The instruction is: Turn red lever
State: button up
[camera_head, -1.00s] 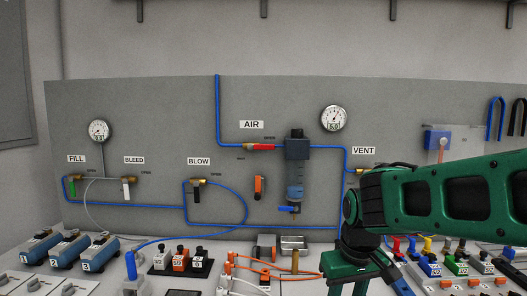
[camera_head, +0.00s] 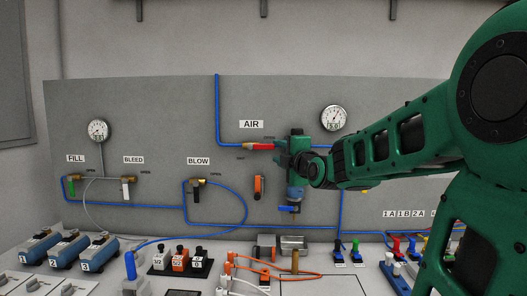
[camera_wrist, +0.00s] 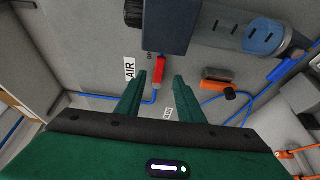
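The red lever (camera_head: 260,147) lies horizontally on the blue air line under the AIR label (camera_head: 251,124). In the wrist view the red lever (camera_wrist: 159,70) shows between the two green fingertips of my gripper (camera_wrist: 160,76). My gripper is open, with a gap on each side of the lever; I cannot tell how far the tips are from it in depth. In the head view my gripper (camera_head: 280,151) is just right of the lever, in front of the dark filter unit, hiding much of it.
The filter unit's dark block (camera_wrist: 165,25) is close to the fingers in the wrist view. An orange handle (camera_head: 259,187) is below the lever, and the BLOW valve (camera_head: 196,183) is to the left. Blue tubes run along the panel. Several switches and orange hoses (camera_head: 300,274) cover the bench below.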

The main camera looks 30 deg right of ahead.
aim_at(268, 147)
jog(key=x, duration=1)
jog(key=shift+w, duration=0.15)
